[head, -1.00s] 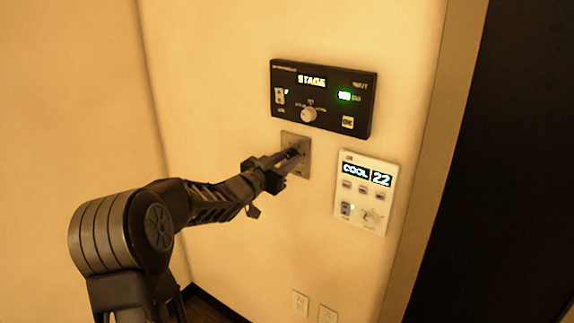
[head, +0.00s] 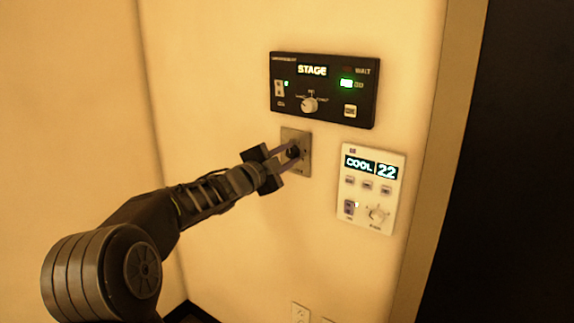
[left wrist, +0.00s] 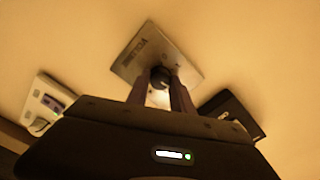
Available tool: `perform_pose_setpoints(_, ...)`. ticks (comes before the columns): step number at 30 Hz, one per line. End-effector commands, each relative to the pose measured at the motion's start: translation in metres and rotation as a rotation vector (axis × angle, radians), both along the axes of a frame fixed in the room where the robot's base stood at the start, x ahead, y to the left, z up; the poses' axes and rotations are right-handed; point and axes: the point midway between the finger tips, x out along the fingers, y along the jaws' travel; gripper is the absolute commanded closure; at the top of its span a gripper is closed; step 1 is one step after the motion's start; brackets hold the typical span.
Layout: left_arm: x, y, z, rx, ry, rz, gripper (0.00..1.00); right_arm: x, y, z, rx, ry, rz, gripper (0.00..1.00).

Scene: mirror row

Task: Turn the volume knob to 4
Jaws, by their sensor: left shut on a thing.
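The volume knob (head: 293,152) is a small dark round knob on a grey metal wall plate (head: 303,166). In the left wrist view the plate (left wrist: 135,60) carries lettering that appears to read VOLUME, and the knob (left wrist: 160,74) sits between my fingers. My left gripper (head: 287,152) reaches in from the left and is shut on the knob. In the left wrist view my left gripper (left wrist: 161,88) has one finger on each side of it. The knob's pointer and the scale numbers are too small or hidden to read. My right gripper is not in view.
A black panel (head: 340,117) with a lit STAGE display is on the wall just above the plate. A white COOL 22 panel (head: 360,226) is to the lower right. A wall outlet (head: 300,313) is low down. A dark opening is at the right.

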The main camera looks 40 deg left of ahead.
Motion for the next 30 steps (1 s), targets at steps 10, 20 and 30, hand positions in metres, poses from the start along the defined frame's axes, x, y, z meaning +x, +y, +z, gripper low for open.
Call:
perform_pose_setpoints(10,0.000,0.000,-0.004,0.328,0.006,0.000,1.00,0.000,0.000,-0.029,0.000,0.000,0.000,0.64)
perform_pose_setpoints(20,0.000,-0.001,-0.004,0.642,0.014,-0.001,1.00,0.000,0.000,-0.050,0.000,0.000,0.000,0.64)
perform_pose_setpoints(30,0.000,0.000,-0.005,0.964,0.022,0.000,1.00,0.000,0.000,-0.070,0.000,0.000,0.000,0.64)
